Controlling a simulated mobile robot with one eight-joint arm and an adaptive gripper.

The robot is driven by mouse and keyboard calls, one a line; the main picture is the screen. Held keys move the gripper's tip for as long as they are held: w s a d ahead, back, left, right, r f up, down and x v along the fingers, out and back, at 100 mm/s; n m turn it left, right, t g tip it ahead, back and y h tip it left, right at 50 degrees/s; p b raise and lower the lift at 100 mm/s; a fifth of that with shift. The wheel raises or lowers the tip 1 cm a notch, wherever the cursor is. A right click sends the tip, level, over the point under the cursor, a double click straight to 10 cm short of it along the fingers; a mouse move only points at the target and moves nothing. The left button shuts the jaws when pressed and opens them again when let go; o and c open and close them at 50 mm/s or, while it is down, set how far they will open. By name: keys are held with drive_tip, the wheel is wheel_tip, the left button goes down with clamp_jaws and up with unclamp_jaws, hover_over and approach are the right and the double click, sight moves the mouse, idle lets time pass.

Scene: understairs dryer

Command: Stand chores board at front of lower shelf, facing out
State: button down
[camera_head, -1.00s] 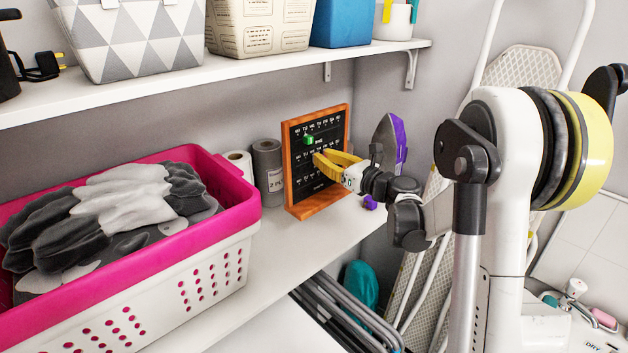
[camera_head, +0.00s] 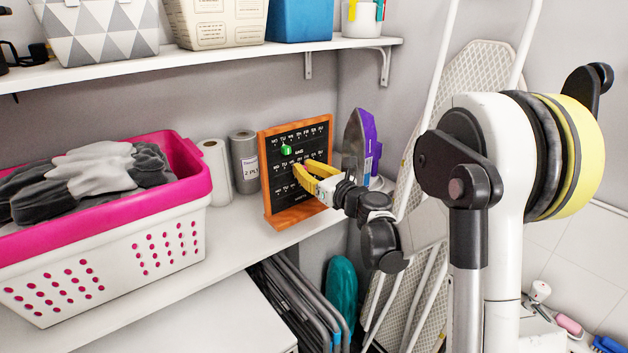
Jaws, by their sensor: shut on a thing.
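The chores board (camera_head: 290,188) is a black panel with white lettering in an orange wooden frame with a ledge foot. It stands roughly upright on the lower shelf (camera_head: 225,245), its lettered face toward the camera, near the shelf's front edge. A small green piece (camera_head: 287,151) sits on its face. My gripper (camera_head: 302,172), with yellow fingers, reaches in from the right in front of the panel. It is shut on the board, though the contact at the fingertips is hard to see. The fingers hide part of the board's lower right.
Two rolls (camera_head: 228,165) stand behind the board's left side. A purple iron (camera_head: 362,148) stands to its right. The upper shelf (camera_head: 215,57) holds baskets overhead. Folded racks (camera_head: 300,305) lean below.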

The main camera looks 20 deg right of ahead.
sight(285, 189)
drive_tip(key=w+a+f+b, duration=0.1)
drive_tip(key=w+a+f, duration=0.2)
drive_tip(key=w+a, duration=0.1)
drive_tip(key=shift+w+a+f+b, duration=0.2)
drive_tip(key=shift+a+f+b, duration=0.1)
drive_tip(key=shift+f+b, duration=1.05)
drive_tip(key=shift+f, duration=1.15)
drive_tip(key=shift+r, duration=0.1)
drive_tip(key=c, duration=1.7)
unclamp_jaws()
drive_tip(key=shift+f, duration=0.2)
drive_tip(key=shift+o, duration=1)
drive_tip(key=shift+r, duration=0.1)
